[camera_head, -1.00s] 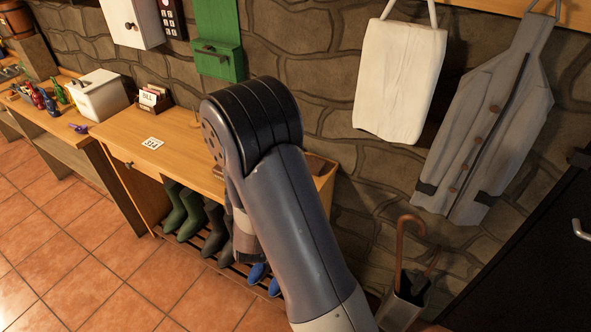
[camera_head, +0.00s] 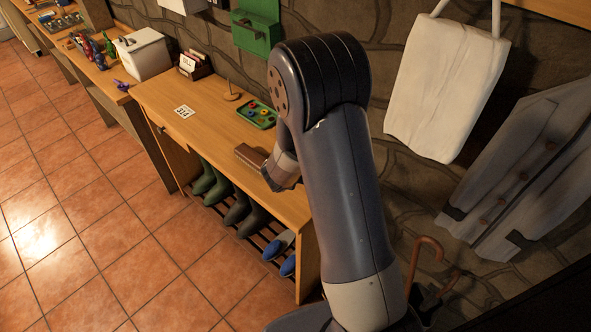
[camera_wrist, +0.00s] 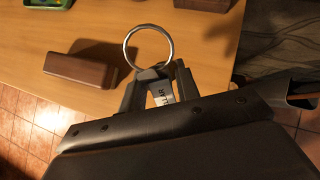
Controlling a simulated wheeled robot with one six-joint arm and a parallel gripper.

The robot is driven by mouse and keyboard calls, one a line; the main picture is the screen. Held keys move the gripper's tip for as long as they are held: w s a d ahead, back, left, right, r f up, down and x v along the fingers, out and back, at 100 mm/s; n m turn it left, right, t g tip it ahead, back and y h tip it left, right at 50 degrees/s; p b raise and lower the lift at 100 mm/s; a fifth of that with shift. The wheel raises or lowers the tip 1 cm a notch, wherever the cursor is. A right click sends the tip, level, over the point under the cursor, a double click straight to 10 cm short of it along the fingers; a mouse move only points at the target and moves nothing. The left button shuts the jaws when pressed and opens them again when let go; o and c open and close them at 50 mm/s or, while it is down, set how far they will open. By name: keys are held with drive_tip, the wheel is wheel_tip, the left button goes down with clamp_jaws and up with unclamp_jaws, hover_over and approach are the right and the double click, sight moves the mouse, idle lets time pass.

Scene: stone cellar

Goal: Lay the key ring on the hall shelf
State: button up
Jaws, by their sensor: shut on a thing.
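The key ring (camera_wrist: 168,56) is a metal hoop with a pale lettered tag (camera_wrist: 161,93) beneath it, in the wrist view. My gripper (camera_wrist: 156,76) is shut on its tag end, and the hoop sticks out past the fingertips. The hall shelf is a light wooden top (camera_head: 205,127) with boots under it in the head view; its surface also shows in the wrist view (camera_wrist: 96,28). The ring appears over or near the shelf's front edge; I cannot tell its height. In the head view my arm hides the ring and part of the shelf.
On the shelf are a brown block (camera_head: 250,156), a green tray (camera_head: 256,115) with small items, a spike on a round base (camera_head: 232,96), a number card (camera_head: 184,111) and a letter holder (camera_head: 195,66). The front middle of the top is bare.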

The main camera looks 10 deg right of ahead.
sight(295, 193)
drive_tip(key=shift+a+f, duration=0.15)
drive_tip(key=shift+f+b, duration=2.7)
drive_tip(key=shift+f, duration=0.55)
drive_tip(key=o, duration=0.9)
drive_tip(key=shift+o, duration=0.2)
drive_tip(key=p+v, duration=0.1)
drive_tip(key=v, duration=1)
drive_tip(key=shift+w+f, duration=0.1)
drive_tip(key=shift+w, duration=0.05)
